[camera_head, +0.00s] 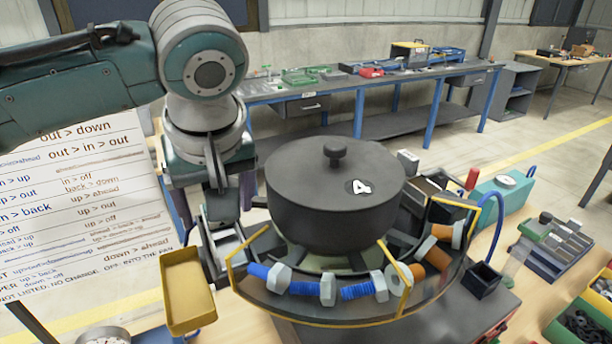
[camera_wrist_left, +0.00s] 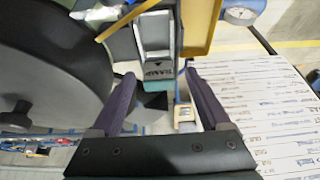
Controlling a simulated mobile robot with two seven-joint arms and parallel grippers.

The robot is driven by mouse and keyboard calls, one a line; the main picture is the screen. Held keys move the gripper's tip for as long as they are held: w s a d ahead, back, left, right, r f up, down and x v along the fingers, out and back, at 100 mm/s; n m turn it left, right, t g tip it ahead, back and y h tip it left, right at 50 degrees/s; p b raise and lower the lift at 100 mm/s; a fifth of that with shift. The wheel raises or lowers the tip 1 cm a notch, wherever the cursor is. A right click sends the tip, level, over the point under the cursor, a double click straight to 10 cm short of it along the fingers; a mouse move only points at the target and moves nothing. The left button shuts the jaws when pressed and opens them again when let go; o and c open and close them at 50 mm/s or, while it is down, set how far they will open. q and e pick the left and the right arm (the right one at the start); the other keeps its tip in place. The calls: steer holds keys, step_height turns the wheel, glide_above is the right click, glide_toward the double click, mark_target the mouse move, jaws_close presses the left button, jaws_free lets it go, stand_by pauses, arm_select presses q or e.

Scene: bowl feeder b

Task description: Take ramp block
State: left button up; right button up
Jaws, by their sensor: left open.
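The ramp block (camera_wrist_left: 157,66) is a grey block with dark lettering that reads like RAMP, upside down in the left wrist view. In the head view a grey block (camera_head: 222,243), apparently the same one, sits at the left edge of the bowl feeder, partly hidden by my gripper. My left gripper (camera_wrist_left: 160,78) is open, its two dark fingers pointing toward the block. The block lies ahead of and between the fingertips; I cannot tell whether they touch it. In the head view my left gripper (camera_head: 219,218) points down over the feeder's left side. My right gripper is not in view.
A dark drum marked 4 (camera_head: 335,200) stands close right of my gripper. A curved track (camera_head: 330,308) with blue and orange bolts runs in front. A yellow tray (camera_head: 188,290) sits close at left. A printed sign (camera_head: 90,215) stands behind. A blue-legged bench (camera_head: 340,82) stands farther back.

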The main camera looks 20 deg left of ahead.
arm_select(q)
steer(key=shift+f, duration=0.2)
steer(key=shift+w, duration=0.1)
jaws_close()
stand_by(0.4)
